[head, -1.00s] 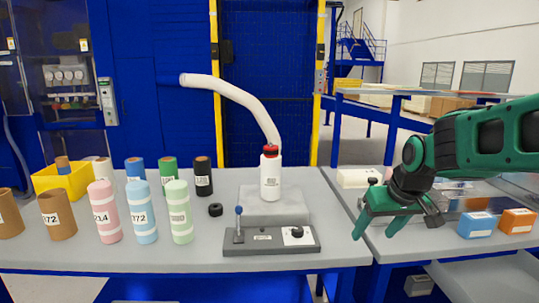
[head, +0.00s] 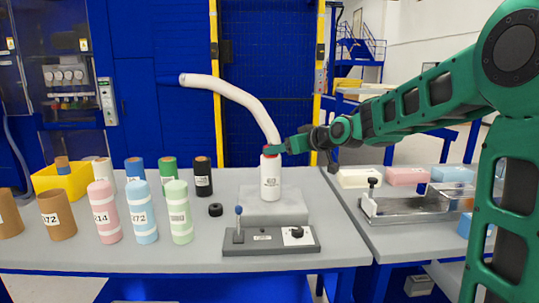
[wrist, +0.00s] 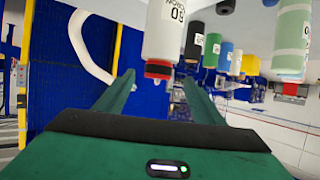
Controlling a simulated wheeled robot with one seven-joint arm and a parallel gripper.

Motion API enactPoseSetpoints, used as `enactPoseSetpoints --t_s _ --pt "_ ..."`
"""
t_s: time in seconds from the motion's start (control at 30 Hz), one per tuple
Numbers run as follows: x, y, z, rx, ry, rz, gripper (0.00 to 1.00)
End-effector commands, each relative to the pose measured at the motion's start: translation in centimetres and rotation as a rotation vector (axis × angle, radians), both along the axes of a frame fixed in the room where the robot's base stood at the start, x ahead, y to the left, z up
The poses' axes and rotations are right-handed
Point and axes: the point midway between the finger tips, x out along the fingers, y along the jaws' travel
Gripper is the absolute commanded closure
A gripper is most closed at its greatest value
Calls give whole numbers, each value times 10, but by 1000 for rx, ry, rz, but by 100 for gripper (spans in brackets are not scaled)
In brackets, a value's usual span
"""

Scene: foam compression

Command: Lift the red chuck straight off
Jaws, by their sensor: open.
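The red chuck (head: 270,150) sits on top of a white labelled cylinder (head: 270,178), which stands upright on a grey block. The white hose (head: 240,95) rises from the chuck and curves left. My gripper (head: 285,147) reaches in from the right at chuck height, its tips beside or around the chuck. In the wrist view, which looks upside down, my gripper (wrist: 158,85) is open, and the red chuck (wrist: 158,75) appears between the fingertips with a black band beside the red. I cannot tell whether the fingers touch it.
A grey panel with a blue-knobbed lever (head: 270,240) lies in front of the block. Several coloured rolls (head: 145,215) and a yellow bin (head: 62,180) stand to the left. A metal fixture (head: 415,208) and coloured blocks are on the right table.

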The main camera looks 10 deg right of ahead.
Motion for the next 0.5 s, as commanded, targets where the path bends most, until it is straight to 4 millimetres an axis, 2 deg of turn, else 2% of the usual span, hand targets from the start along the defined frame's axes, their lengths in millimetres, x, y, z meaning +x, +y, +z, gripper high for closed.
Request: enactPoseSetpoints --t_s 0.5 --pt "45 16 -19 0 1 0 38"
